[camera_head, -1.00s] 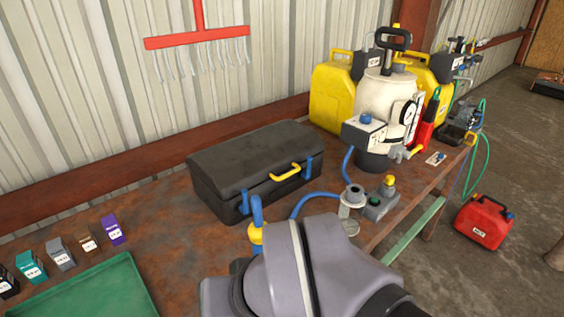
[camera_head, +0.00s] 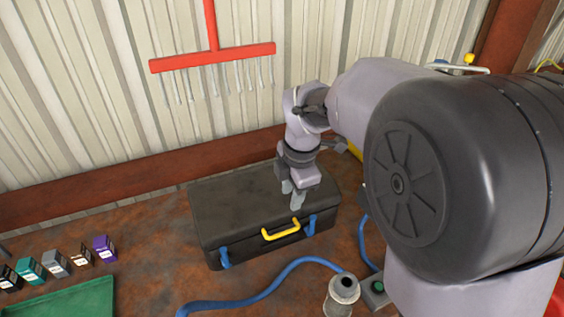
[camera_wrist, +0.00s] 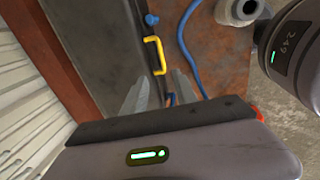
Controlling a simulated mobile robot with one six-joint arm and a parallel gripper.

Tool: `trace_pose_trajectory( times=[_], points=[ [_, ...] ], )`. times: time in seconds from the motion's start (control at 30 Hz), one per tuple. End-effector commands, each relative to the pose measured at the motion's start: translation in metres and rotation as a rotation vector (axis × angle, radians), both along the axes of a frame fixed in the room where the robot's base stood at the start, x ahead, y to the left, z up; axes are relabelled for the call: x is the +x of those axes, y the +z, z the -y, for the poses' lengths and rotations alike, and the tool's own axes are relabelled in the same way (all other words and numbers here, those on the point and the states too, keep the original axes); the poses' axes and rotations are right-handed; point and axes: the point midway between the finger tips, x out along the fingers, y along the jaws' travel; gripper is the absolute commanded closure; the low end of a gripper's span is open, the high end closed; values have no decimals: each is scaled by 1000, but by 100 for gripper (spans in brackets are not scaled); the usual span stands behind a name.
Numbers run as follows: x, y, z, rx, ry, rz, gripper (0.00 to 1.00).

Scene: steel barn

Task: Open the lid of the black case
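The black case (camera_head: 235,205) stands on the rusty table with its lid shut. On its front are a yellow handle (camera_head: 281,231), a blue left latch (camera_head: 225,257) and a blue right latch (camera_head: 310,224). My gripper (camera_head: 293,196) points down over the right part of the lid, near its front edge and behind the right latch. In the wrist view, the two grey fingers (camera_wrist: 160,92) are spread apart with nothing between them. The case (camera_wrist: 95,40), handle (camera_wrist: 155,52) and one latch (camera_wrist: 170,99) show past them. I cannot tell whether the fingertips touch the case.
A blue hose (camera_head: 262,292) and a metal fitting (camera_head: 342,292) lie in front of the case. Several small boxes (camera_head: 57,264) and a green tray (camera_head: 75,303) are at the left. A red rack (camera_head: 212,57) hangs on the wall behind. My arm hides the right side.

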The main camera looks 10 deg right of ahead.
Motion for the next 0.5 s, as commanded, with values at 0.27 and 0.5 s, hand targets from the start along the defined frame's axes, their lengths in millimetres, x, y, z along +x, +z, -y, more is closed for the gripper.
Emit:
trace_pose_trajectory(
  times=[0.27,0.5],
  points=[
    [9,-56,-2,-2,10,-6,66],
    [20,-115,-5,-2,9,-5,66]
  ],
)
